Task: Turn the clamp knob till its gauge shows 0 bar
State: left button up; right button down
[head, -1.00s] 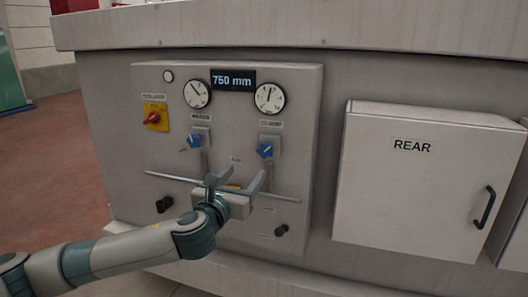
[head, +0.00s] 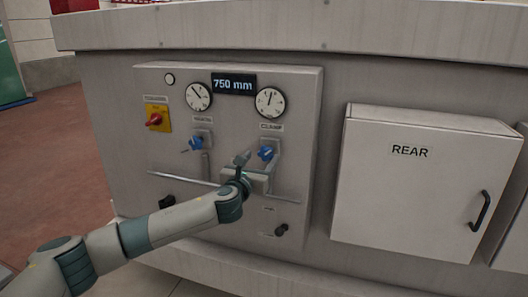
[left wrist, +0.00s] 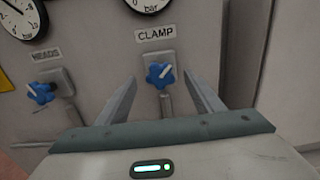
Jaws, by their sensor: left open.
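The blue clamp knob (head: 266,153) sits under the CLAMP label on the grey panel, right of the other blue knob. In the left wrist view the clamp knob (left wrist: 160,75) has a pale pointer mark tilted to the upper right. The clamp gauge (head: 270,102) is a white dial above it with its needle pointing nearly straight up; its value is too small to read. My left gripper (head: 256,158) is open, its fingers pointing at the panel. In the left wrist view the knob shows between the two fingers (left wrist: 160,97), ahead of them and apparently untouched. My right gripper is out of view.
The HEADS knob (left wrist: 41,93) is left of the clamp knob. A red-and-yellow switch (head: 155,119), another gauge (head: 198,96) and a 750 mm display (head: 233,84) share the panel. A horizontal bar (head: 178,180) runs below the knobs. A REAR box (head: 410,190) stands out at right.

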aim_at(265, 153)
pick_arm(q)
jog(key=shift+p+x, duration=0.45)
jog(key=shift+x, duration=1.5)
jog(key=c, duration=1)
